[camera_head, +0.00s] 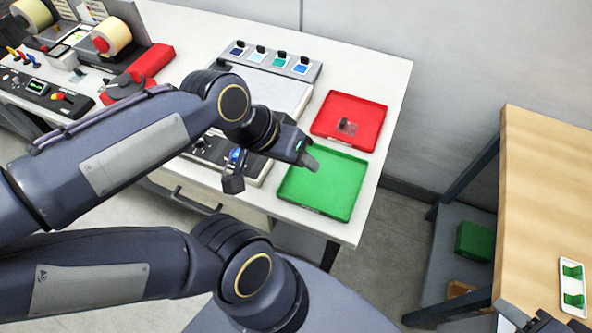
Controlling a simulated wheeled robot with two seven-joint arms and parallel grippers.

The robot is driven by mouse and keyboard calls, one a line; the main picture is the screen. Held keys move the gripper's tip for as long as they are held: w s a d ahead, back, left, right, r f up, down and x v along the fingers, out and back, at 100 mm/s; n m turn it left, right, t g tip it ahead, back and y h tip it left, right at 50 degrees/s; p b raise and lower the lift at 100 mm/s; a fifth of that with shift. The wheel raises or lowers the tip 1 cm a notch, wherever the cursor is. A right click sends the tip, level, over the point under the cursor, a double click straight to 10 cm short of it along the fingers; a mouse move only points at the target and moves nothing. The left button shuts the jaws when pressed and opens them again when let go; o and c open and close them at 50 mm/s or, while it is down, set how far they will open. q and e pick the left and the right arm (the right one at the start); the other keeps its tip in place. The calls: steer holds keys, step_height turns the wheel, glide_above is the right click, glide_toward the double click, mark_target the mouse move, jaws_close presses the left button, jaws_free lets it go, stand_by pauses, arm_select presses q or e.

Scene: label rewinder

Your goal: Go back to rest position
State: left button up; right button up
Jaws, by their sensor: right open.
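My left gripper (303,156) is in the middle of the view, above the white table near the left edge of the green tray (324,182). My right gripper (543,321) is only partly visible at the bottom right edge, by the wooden table. It is open.
The red tray (362,105) holds a small dark item. Behind lies a strip of coloured pads (270,60). The label rewinder (70,60) stands at the left. The wooden table (545,180) carries a white holder with green pieces (573,287). Floor separates the tables.

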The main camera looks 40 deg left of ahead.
arm_select(q)
steer(key=shift+s+d+f, duration=0.3)
steer(key=shift+s+f, duration=0.1)
steer(key=shift+s, duration=0.15)
steer(key=shift+s+d+f, duration=0.25)
steer(key=shift+s+f, duration=0.15)
steer(key=shift+s, duration=0.1)
